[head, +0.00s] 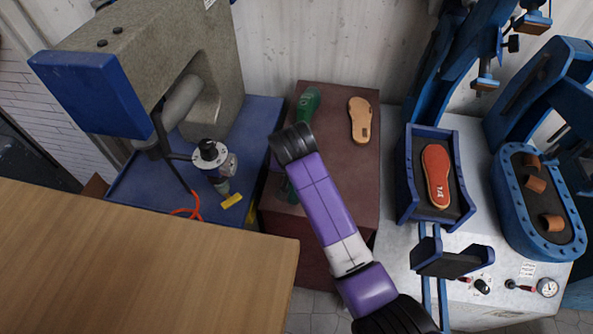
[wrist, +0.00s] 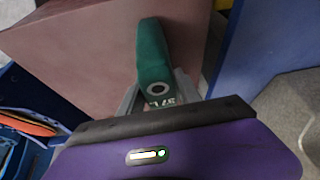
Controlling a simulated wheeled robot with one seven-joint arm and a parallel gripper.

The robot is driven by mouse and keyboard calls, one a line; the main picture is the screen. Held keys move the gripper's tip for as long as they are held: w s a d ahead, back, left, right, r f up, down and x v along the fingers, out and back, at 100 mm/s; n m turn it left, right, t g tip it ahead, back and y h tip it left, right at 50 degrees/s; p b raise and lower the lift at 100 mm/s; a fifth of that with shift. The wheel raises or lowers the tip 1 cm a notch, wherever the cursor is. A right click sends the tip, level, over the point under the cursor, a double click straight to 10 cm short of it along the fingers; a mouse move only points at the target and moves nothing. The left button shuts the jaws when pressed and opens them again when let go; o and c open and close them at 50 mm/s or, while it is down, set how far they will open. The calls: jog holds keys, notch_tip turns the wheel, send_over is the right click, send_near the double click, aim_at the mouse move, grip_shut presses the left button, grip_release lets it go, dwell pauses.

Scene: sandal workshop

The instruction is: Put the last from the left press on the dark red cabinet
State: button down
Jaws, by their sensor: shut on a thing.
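My gripper (wrist: 158,92) is shut on a green last (wrist: 152,50), marked 37 L with a round hole in its end, and holds it over the dark red cabinet. In the head view the dark red cabinet (head: 345,185) stands in the middle, and my arm crosses it and hides my fingers. A dark green part (head: 290,190) shows below my wrist near the cabinet's left edge. The left press (head: 464,208) holds a red sole (head: 437,175) on its bed, with no last on it. Whether the held last touches the cabinet top (wrist: 80,50) I cannot tell.
Another green shape (head: 308,104) shows at the cabinet's back left, beside a tan sole (head: 360,120). A second blue press (head: 545,240) with brown pieces stands right. A blue-topped machine table (head: 140,190) is left, a wooden table (head: 130,270) front left. The cabinet's right front is clear.

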jog(key=shift+f, duration=0.3)
dwell(0.4)
jog(key=c, duration=0.7)
grip_release()
jog(key=shift+c, duration=0.2)
jog(key=shift+b+v, duration=0.5)
jog(key=shift+v, duration=3.4)
